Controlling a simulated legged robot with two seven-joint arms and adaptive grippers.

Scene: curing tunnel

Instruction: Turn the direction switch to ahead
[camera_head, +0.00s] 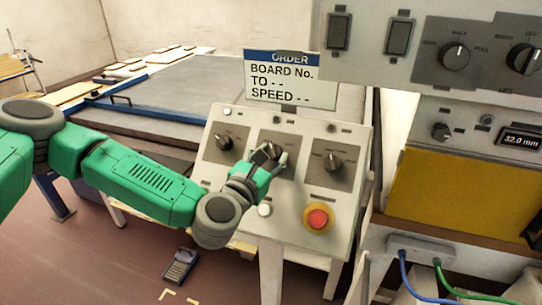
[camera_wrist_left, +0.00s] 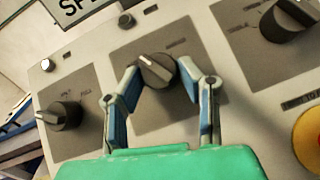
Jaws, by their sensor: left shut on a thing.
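The sloped grey control panel (camera_head: 222,180) carries three black rotary knobs in a row. My left gripper (camera_head: 268,158) reaches the middle knob (camera_head: 270,150), which it partly covers in the head view. In the left wrist view, the fingers of my left gripper (camera_wrist_left: 160,76) are shut on the middle knob (camera_wrist_left: 157,71), one on each side. Its white mark points to the upper left there. The left knob (camera_wrist_left: 62,115) and the right knob (camera_wrist_left: 287,20) stand free. The lettering is too small to tell which knob is the direction switch. My right gripper is not in view.
A red emergency button (camera_head: 318,218) in a yellow ring and a white button (camera_head: 264,210) sit low on the panel. An order sign (camera_head: 290,78) with blank entries stands behind. A cabinet with more switches (camera_head: 455,57) stands at the right, and a large table (camera_head: 190,85) behind.

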